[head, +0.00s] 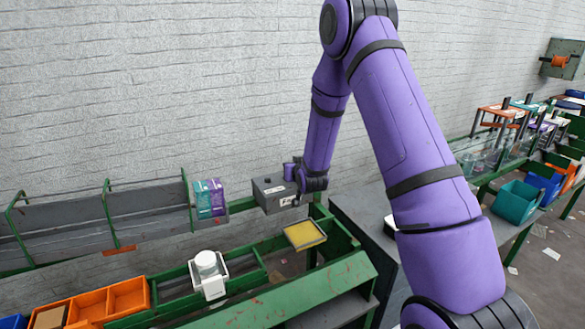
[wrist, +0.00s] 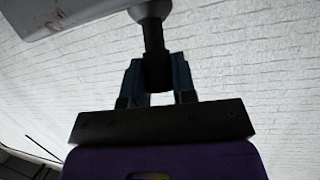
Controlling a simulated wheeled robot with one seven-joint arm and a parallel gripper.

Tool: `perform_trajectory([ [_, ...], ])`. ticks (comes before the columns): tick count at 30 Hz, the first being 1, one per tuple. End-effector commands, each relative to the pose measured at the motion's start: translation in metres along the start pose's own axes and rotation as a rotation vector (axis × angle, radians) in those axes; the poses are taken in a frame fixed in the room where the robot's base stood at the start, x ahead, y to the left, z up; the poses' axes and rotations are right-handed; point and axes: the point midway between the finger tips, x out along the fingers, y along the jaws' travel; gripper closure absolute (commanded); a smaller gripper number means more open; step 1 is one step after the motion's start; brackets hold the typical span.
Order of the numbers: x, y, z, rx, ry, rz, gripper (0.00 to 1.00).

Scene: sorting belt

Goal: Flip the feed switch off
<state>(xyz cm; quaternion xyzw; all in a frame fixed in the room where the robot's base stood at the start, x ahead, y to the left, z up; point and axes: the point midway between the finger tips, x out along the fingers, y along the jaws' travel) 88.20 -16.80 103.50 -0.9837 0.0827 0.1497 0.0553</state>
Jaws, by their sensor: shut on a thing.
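The feed switch's grey box (head: 270,197), with a white label, sits at the right end of the grey trough against the wall. In the wrist view its grey underside or side (wrist: 75,14) fills the top left. A dark lever (wrist: 153,40) sticks out from a round grey base on the box. My gripper (wrist: 157,75) has its two blue fingers on either side of the lever's end, shut on it. In the head view my gripper (head: 295,173) is at the box's right rear edge. The fingers and lever are hidden there.
Teal and purple cartons (head: 209,198) stand in the trough (head: 150,222) left of the box. Below are a green frame (head: 330,275), a yellow pad (head: 305,235), a white device (head: 208,275) and orange bins (head: 110,300). A dark table (head: 360,225) stands right.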

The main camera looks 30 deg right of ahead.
Motion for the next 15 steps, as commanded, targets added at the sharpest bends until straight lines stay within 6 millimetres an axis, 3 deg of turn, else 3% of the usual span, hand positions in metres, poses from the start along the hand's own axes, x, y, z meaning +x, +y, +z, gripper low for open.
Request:
perform_trajectory([
  [12,-0.0006,0.0004,0.0014,0.001,0.003,0.0,1.0],
  [13,-0.0006,0.0003,0.0014,0.001,0.003,0.0,0.7],
  [15,-0.0005,0.0004,0.0014,0.001,0.003,0.0,0.54],
])
